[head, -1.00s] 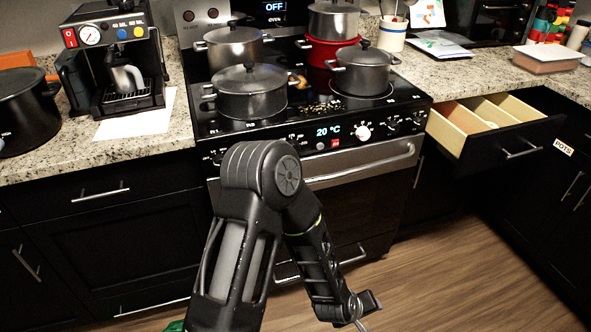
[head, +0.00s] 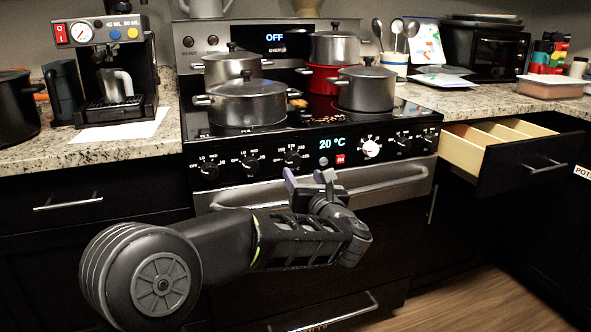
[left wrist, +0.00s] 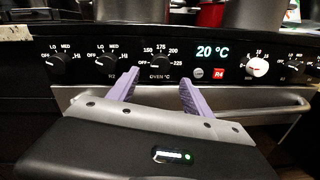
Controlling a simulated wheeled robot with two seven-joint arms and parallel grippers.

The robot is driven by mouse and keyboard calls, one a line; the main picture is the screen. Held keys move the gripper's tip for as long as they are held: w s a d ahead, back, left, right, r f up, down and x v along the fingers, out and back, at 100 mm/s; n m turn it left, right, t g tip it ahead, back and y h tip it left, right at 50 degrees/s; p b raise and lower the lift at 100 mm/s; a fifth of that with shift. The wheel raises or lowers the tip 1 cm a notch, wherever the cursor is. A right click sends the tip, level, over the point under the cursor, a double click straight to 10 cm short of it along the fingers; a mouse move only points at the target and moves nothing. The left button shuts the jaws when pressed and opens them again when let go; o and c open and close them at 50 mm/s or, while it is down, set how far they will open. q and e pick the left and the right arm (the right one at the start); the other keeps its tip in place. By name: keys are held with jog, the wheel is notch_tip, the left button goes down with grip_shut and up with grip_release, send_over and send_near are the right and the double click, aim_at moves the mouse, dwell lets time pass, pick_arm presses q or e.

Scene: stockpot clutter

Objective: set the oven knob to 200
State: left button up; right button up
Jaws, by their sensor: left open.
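The oven knob (head: 292,158) is a black dial on the stove's front panel, left of the 20 °C display. In the left wrist view the oven knob (left wrist: 160,63) has marks OFF, 150, 175, 200 and 225 around it and "OVEN °C" below. My left gripper (head: 307,178) is in front of the panel, just below the knob. In the left wrist view its purple fingers (left wrist: 159,83) are open and empty, with the knob just beyond and between the tips. My right gripper is not in view.
An oven handle bar (head: 375,189) runs below the panel, close to my gripper. Other black burner knobs (head: 249,164) and a white knob (head: 371,148) flank the oven knob. Several pots (head: 247,104) stand on the cooktop. An open drawer (head: 520,165) juts out at right.

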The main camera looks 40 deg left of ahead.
aim_at(294, 163)
pick_arm(q)
jog(key=x, duration=0.8)
jog(key=shift+d, duration=0.1)
jog(key=shift+c, duration=0.6)
grip_shut()
